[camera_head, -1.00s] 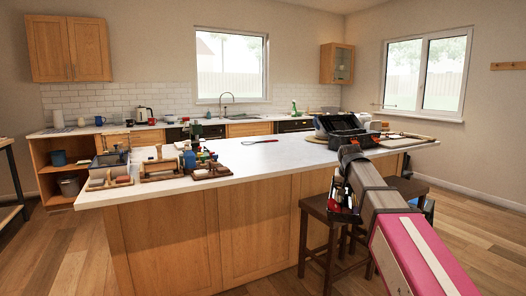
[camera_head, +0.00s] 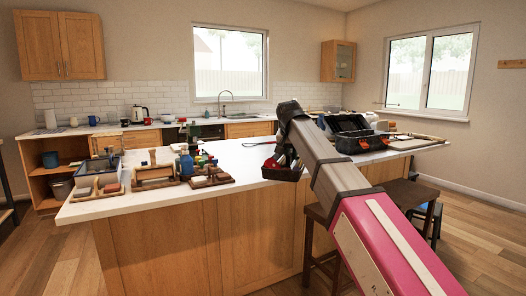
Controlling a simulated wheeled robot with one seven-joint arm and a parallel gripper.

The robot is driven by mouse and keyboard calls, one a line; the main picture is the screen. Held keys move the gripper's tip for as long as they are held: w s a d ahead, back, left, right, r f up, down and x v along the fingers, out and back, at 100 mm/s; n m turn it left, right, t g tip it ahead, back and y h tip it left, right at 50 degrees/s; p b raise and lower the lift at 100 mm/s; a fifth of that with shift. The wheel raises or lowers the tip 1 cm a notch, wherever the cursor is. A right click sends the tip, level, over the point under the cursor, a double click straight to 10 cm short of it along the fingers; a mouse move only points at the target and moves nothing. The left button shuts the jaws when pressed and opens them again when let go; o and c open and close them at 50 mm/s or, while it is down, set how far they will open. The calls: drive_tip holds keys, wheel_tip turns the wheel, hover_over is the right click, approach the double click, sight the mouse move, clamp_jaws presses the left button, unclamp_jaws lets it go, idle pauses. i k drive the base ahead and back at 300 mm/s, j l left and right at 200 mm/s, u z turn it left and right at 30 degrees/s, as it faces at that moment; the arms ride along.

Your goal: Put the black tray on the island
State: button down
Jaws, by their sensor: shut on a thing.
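The black tray (camera_head: 280,174) is a small dark open tray with red items showing in it. It is at the front edge of the island (camera_head: 235,158), right of its middle. My gripper (camera_head: 287,159) is shut on the tray from above, with its fingers mostly hidden by my arm. The tray overlaps the island's front edge in the picture, and I cannot tell whether it touches the top.
Wooden racks and pottery tools (camera_head: 155,176) crowd the island's left end. An open black toolbox (camera_head: 362,143) and boards (camera_head: 415,143) stand at the right. The white top between them is mostly clear. Dark stools (camera_head: 410,195) stand at the front right.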

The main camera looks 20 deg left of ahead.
sight(273, 153)
drive_tip(key=i+j, duration=1.3)
drive_tip(key=j, duration=0.15)
